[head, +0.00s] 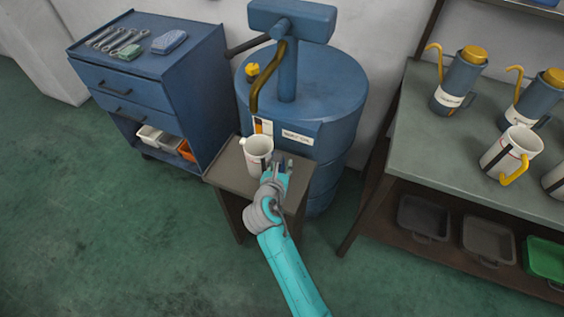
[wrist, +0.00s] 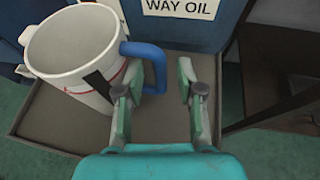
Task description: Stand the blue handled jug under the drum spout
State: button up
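The white jug (head: 258,152) with a blue handle stands upright on a small stand (head: 228,165) in front of the blue drum (head: 330,95). The drum spout (head: 254,98) curves down from the pump, its lower end close above the jug's mouth in the head view. My gripper (head: 277,172) is just right of the jug. In the wrist view the jug (wrist: 70,50) is at upper left with its blue handle (wrist: 158,65) toward my gripper (wrist: 163,88). The fingers are apart, and the handle's outer part shows between the fingertips. I cannot tell whether the left finger touches it.
A blue tool cabinet (head: 150,75) stands left of the stand. A workbench (head: 415,125) at right holds oil cans and another white jug with a yellow handle (head: 512,155). Bins sit on its lower shelf. The floor (head: 130,240) at left front is clear.

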jog(key=v, duration=1)
jog(key=shift+s, duration=0.1)
jog(key=s+d+f+m+y, duration=0.1)
jog(key=s+d+f+m, duration=0.45)
jog(key=s+d, duration=0.2)
jog(key=s+d+f+m+y, duration=0.2)
jog(key=s+d+f+m, duration=0.2)
jog(key=s+d+m, duration=0.4)
jog(key=s+d+r+m, duration=0.2)
jog(key=s+r+m, duration=0.2)
jog(key=s+m, duration=0.3)
jog(key=s+d+r+m+t, duration=0.1)
jog(key=s+d+r+m, duration=0.2)
jog(key=s+m, duration=0.3)
jog(key=s+d+r+m+h, duration=0.1)
jog(key=s+d+r+m, duration=0.1)
jog(key=s+r+m, duration=0.4)
jog(key=s+m, duration=0.1)
jog(key=s, duration=0.4)
jog(key=shift+d+m+t, duration=0.15)
jog(key=shift+m+t, duration=0.15)
jog(key=shift+m, duration=0.05)
jog(key=shift+o, duration=0.4)
jog(key=shift+w, duration=0.15)
